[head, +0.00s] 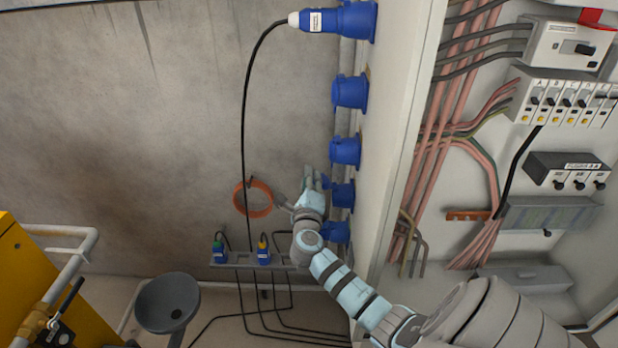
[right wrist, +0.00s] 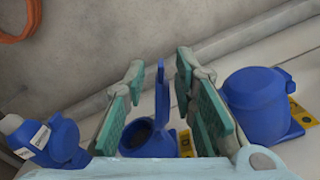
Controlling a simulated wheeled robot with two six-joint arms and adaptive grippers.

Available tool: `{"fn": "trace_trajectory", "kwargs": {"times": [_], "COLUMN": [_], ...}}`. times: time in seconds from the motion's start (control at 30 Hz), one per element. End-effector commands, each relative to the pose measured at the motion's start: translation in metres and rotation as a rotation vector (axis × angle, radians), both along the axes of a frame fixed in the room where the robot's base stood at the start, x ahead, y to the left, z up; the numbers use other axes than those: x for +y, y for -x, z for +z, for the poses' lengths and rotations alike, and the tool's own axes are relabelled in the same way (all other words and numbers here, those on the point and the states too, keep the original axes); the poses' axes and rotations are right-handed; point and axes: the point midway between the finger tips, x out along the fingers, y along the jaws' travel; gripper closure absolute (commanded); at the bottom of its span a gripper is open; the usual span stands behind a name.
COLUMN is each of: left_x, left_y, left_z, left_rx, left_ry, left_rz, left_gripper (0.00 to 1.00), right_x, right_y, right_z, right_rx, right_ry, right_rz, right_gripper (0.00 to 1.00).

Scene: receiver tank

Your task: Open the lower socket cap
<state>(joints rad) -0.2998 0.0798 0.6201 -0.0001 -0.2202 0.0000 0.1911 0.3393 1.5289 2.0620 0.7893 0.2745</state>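A column of blue sockets runs down the side of the white cabinet in the head view. My right gripper (head: 311,182) is at the lower socket (head: 343,195), whose small blue cap (head: 325,182) stands out from it. In the right wrist view, the cap (right wrist: 160,88) is swung up on edge and the round socket mouth (right wrist: 143,133) is exposed. My right gripper (right wrist: 160,78) is open there, with one finger on each side of the cap. No firm contact shows. My left gripper is not in view.
A closed socket (right wrist: 262,105) is right of the fingers, and a socket with a labelled plug (right wrist: 45,140) is left. A cabled plug (head: 318,20) sits in the top socket. A plug rack (head: 245,259) and an orange ring (head: 238,198) are on the wall.

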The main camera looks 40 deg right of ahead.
Motion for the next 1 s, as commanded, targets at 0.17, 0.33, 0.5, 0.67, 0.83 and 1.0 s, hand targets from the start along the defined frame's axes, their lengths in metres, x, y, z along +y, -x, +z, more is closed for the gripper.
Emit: {"fn": "trace_trajectory", "kwargs": {"times": [0.17, 0.33, 0.5, 0.67, 0.83, 1.0], "left_x": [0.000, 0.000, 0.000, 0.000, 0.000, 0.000], "left_y": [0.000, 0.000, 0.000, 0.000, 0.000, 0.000], "left_z": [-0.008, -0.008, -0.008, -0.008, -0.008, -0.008], "left_rx": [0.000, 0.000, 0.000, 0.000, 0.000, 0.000], "left_ry": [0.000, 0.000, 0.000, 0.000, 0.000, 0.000], "left_rz": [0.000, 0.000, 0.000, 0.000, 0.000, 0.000], "left_gripper": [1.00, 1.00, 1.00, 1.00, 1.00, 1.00], "right_x": [-0.016, -0.021, -0.020, -0.020, -0.020, -0.019], "right_y": [-0.017, -0.021, -0.021, -0.021, -0.020, -0.021], "right_z": [-0.001, 0.000, 0.000, 0.000, 0.000, -0.001], "right_rx": [0.000, 0.000, 0.000, 0.000, 0.000, 0.002], "right_ry": [0.002, 0.001, 0.001, 0.001, 0.001, 0.001], "right_rz": [0.000, 0.001, 0.002, 0.002, 0.002, 0.003], "right_gripper": [0.75, 0.75, 0.75, 1.00, 1.00, 1.00]}}
